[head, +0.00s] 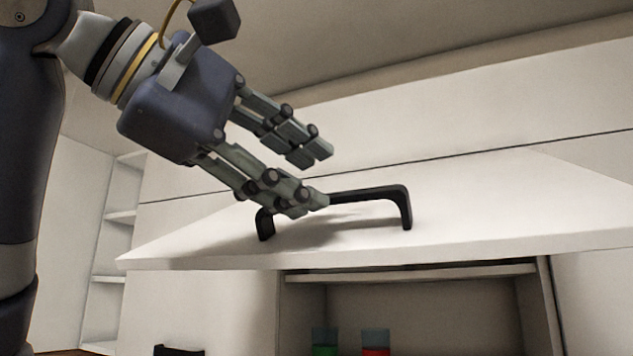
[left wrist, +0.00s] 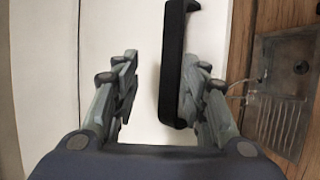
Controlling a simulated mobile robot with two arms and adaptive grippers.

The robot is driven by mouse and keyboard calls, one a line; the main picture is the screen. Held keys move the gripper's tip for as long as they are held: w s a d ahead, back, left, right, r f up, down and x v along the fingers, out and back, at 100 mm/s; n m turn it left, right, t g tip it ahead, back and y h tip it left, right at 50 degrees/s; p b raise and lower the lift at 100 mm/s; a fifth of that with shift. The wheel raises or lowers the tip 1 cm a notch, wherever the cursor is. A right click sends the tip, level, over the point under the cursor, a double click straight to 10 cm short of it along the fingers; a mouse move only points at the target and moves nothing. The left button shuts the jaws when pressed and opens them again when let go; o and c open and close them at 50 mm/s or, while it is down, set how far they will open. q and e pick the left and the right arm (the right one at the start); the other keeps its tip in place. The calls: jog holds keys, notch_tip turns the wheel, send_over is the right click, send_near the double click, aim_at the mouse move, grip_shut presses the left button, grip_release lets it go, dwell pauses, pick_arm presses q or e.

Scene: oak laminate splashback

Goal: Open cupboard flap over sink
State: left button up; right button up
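The white cupboard flap (head: 500,205) is partly open in the head view, tilted outward with its lower edge raised off the cupboard front. Its black bar handle (head: 375,193) stands out from the flap's face. My left gripper (head: 316,180) is open at the handle's left part, with its lower finger overlapping the bar in the picture. In the left wrist view the handle (left wrist: 176,65) shows between the spread fingers, close to the right one; I cannot tell whether they touch. The sink (left wrist: 285,90) lies below at the right of that view. My right gripper is not in view.
Below the flap, the open cupboard (head: 430,305) shows a green item (head: 325,342) and a red item (head: 375,342) inside. Open white shelves (head: 120,245) stand at the left. A wooden surface surrounds the sink. The ceiling is above the arm.

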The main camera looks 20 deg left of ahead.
pick_arm(q)
jog(key=v, duration=0.9)
dwell(0.3)
